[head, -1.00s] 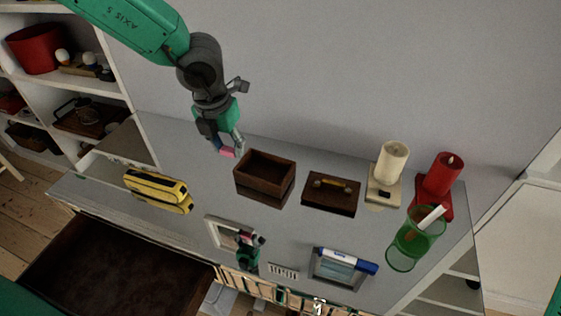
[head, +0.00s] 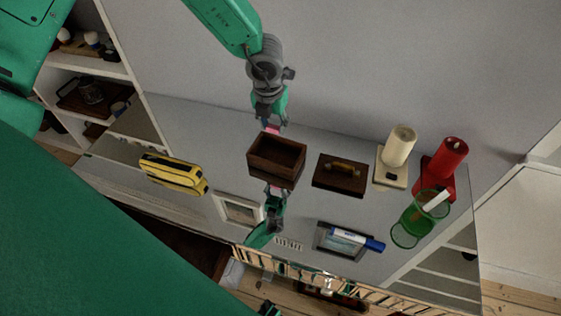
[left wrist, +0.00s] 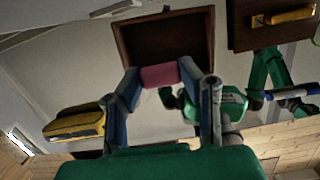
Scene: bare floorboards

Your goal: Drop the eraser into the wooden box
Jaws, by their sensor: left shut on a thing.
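The pink eraser (head: 271,129) is gripped by my left gripper (head: 270,124) and also shows between its fingertips in the left wrist view (left wrist: 159,76). The gripper is shut on it. The open dark wooden box (head: 273,172) stands on the glossy grey surface, and its inside looks empty. In the head view the eraser appears at the box's back rim; how high above it, I cannot tell. In the left wrist view the box (left wrist: 209,35) lies just beyond the eraser. My right gripper is not in view.
A dark wooden block with a brass handle (head: 340,182) stands right of the box. A yellow-black case (head: 173,174) lies left. The surface mirrors my arm.

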